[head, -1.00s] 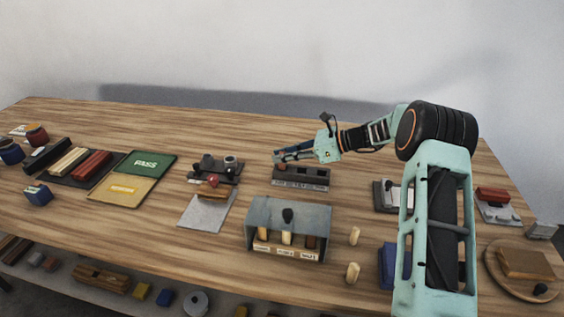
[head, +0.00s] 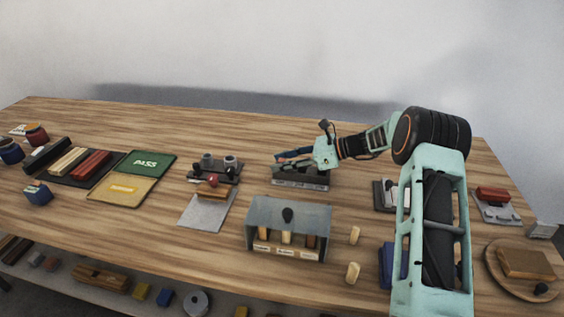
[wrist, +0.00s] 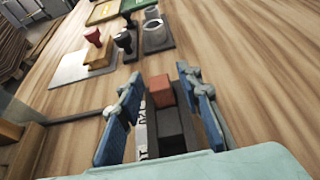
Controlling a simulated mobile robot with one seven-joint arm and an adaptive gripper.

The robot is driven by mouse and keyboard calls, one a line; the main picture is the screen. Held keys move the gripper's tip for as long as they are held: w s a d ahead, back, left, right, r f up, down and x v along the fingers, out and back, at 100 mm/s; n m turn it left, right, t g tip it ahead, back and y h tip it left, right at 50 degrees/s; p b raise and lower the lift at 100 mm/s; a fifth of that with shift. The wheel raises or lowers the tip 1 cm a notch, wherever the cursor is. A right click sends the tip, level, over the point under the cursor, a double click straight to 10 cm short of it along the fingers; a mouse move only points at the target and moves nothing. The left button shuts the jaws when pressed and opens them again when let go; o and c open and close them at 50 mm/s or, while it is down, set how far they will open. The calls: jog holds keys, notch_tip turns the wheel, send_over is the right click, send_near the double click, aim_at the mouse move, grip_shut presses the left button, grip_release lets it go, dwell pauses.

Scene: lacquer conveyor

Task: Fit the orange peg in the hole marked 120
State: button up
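The orange peg (wrist: 161,90) shows in the wrist view as a small reddish-orange square block at the far end of the dark hole block (wrist: 172,140). It appears to stand in or on that end; I cannot tell how deep it sits. The hole block also shows in the head view (head: 300,184), with pale markings along its front that are too small to read. My gripper (wrist: 160,82) has its blue fingers apart, one on each side of the peg and block, with gaps visible. In the head view my gripper (head: 277,159) is low over the block, hiding much of its top.
A grey rack (head: 290,214) with several pegs stands in front of the block, and two pale pegs (head: 354,235) (head: 352,273) lie right of it. A stamp stand (head: 214,172) and grey sheet (head: 207,210) are to the left. Bare wood lies behind the block.

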jog(key=v, duration=1.2)
jog(key=shift+r, duration=0.1)
